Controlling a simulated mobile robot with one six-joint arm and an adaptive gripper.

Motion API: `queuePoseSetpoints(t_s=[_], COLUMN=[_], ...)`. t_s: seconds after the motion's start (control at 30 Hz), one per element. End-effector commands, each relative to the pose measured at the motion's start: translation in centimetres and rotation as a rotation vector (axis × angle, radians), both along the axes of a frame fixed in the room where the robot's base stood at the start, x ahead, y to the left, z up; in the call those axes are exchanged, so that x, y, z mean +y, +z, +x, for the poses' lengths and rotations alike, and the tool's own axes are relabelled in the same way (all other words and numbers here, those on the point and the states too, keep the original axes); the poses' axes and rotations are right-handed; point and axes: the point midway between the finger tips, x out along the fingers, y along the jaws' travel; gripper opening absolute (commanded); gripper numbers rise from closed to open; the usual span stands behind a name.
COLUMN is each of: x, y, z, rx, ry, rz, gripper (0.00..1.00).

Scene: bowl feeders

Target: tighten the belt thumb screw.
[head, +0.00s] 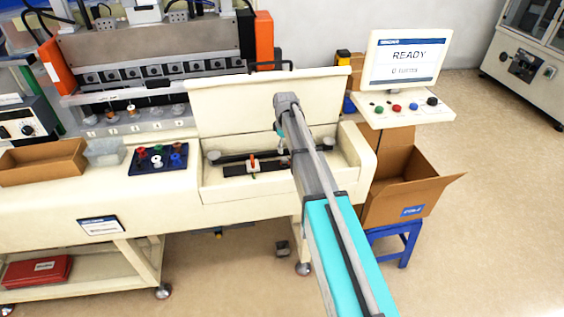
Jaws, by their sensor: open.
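The open belt bay (232,183) is a cream recess in the machine front, with its cream lid raised behind it. A dark belt (232,169) runs across it, with a grey round part (213,157) at its left end. A small white block with orange and green parts (252,165) sits at the middle of the belt. I cannot tell which small part is the thumb screw; it may be hidden behind my arm. My gripper (283,149) points down over the right part of the bay, right of the white block. It is small here, open, and shows nothing held.
The raised lid (235,108) stands close behind my wrist. Left are a dark blue tray of coloured parts (160,172), a clear bin (105,152) and a cardboard tray (42,172). Right are a screen reading READY (407,57), a button panel (420,112) and an open carton (395,205).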

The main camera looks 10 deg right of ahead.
Motion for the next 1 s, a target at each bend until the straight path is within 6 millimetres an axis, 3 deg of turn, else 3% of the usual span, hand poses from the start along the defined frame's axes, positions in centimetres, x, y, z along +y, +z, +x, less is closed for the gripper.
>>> queuePoseSetpoints(t_s=[0.6, 1.0], x=[-0.1, -0.1], y=[-5.0, -5.8], z=[0.0, 0.0], rx=[0.000, 0.000], ry=[-0.001, -0.001], rz=[0.000, 0.000], gripper=[0.79, 0.79])
